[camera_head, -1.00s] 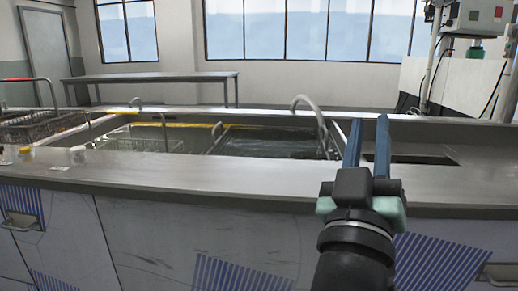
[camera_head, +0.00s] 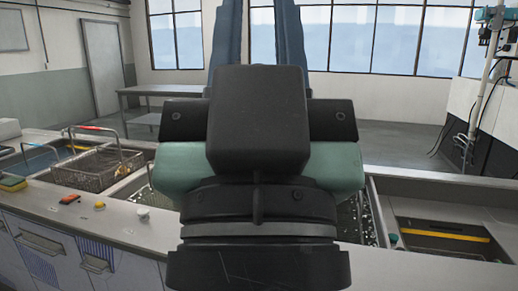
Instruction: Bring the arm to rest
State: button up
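My gripper (camera_head: 260,32) fills the middle of the head view, raised upright close to the camera. Its two blue fingers point up, stand apart, and run to the top edge of the picture, so their tips may be cut off. Window shows between them, and I see nothing held. The black and pale green gripper body hides the middle of the counter and much of the tank.
A wire basket (camera_head: 98,168) with a red-marked handle stands at left. A sponge (camera_head: 13,183) and small items lie on the counter (camera_head: 75,205). A basin with a yellow strip (camera_head: 445,234) is at right. A table (camera_head: 150,90) stands behind.

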notch_tip(320, 180, up, 18)
jog(key=p, duration=1.5)
jog(key=shift+f, duration=0.15)
